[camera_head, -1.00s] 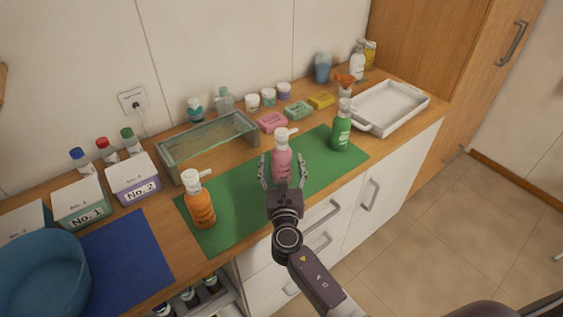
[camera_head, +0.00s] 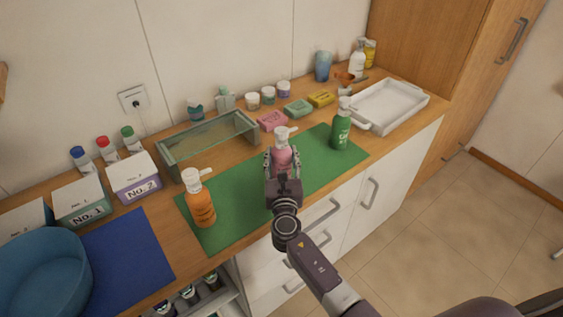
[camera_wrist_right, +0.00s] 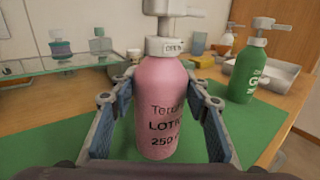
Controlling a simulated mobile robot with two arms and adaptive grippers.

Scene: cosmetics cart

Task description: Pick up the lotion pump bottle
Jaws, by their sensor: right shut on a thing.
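The pink lotion pump bottle (camera_head: 283,157) with a white pump head stands upright on the green mat (camera_head: 238,207). In the right wrist view the bottle (camera_wrist_right: 161,100) fills the middle and its label reads "LOTION", partly cut off. My right gripper (camera_head: 283,163) is shut on the bottle, with a finger on each side of its body. The fingers also show in the right wrist view (camera_wrist_right: 160,110). I cannot tell whether the bottle's base touches the mat. My left gripper is not in view.
An orange pump bottle (camera_head: 200,203) stands left on the mat, a green one (camera_head: 341,130) right. A glass box (camera_head: 166,158) and soap bars stand behind. A white tray (camera_head: 420,102) is at the right. A blue bowl (camera_head: 82,270) is front left.

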